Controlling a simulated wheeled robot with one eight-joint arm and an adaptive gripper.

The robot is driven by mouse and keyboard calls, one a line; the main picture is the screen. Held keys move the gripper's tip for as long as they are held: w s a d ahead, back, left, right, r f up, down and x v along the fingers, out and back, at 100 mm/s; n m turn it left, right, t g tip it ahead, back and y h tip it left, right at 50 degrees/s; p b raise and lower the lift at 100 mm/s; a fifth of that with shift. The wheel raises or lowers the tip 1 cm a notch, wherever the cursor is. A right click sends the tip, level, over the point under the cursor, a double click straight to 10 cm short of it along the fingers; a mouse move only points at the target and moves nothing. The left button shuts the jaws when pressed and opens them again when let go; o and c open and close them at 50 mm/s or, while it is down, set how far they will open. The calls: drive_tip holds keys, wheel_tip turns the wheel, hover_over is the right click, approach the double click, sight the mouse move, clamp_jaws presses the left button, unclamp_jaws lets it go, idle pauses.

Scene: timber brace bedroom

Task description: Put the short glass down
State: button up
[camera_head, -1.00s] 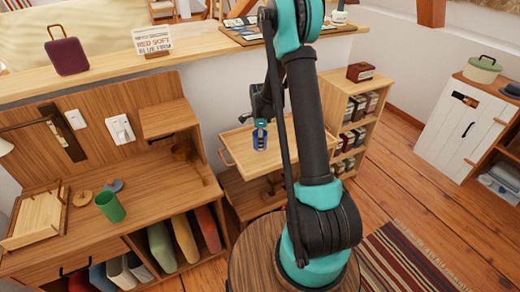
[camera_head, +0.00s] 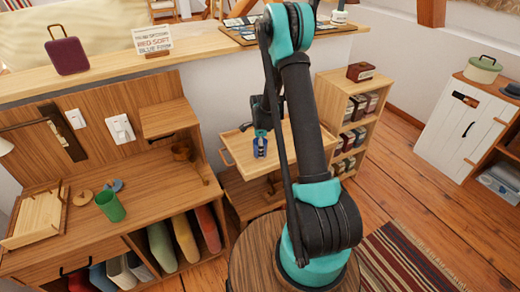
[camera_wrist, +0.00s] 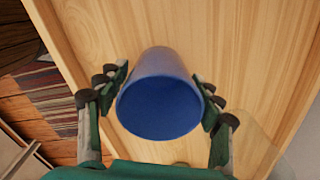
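The short glass is a blue tumbler (camera_head: 260,148). My gripper (camera_head: 261,134) has it between its fingers, over the light wooden tray top of a small stand (camera_head: 292,140). In the wrist view the glass (camera_wrist: 160,100) shows its open rim towards the camera, with finger pads of my gripper (camera_wrist: 163,98) against both sides. Pale wood of the tray top (camera_wrist: 250,50) fills most of the view behind it. The base of the glass is hidden, so I cannot tell whether it touches the wood.
A green cup (camera_head: 110,206) stands on the desk (camera_head: 150,205) at left. A shelf unit with dark jars (camera_head: 330,85) stands right of the stand. The ledge (camera_head: 205,48) runs behind. The tray top around the glass looks clear.

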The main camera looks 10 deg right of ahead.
drive_tip(key=shift+o, duration=0.4)
wheel_tip(320, 180, up, 12)
drive_tip(key=s+d+r+n+t, duration=0.1)
drive_tip(key=s+r+n, duration=0.35)
drive_tip(key=s, duration=0.25)
drive_tip(key=s+d+r+n+t, duration=0.1)
drive_tip(key=s+d+r+n, duration=0.15)
drive_tip(key=s+n, duration=0.4)
drive_tip(key=s+f+n+t, duration=0.1)
drive_tip(key=s+n, duration=0.6)
drive_tip(key=s, duration=1)
drive_tip(key=shift+d+n+t, duration=0.3)
drive_tip(key=shift+n+t, duration=0.1)
drive_tip(key=shift+t, duration=0.2)
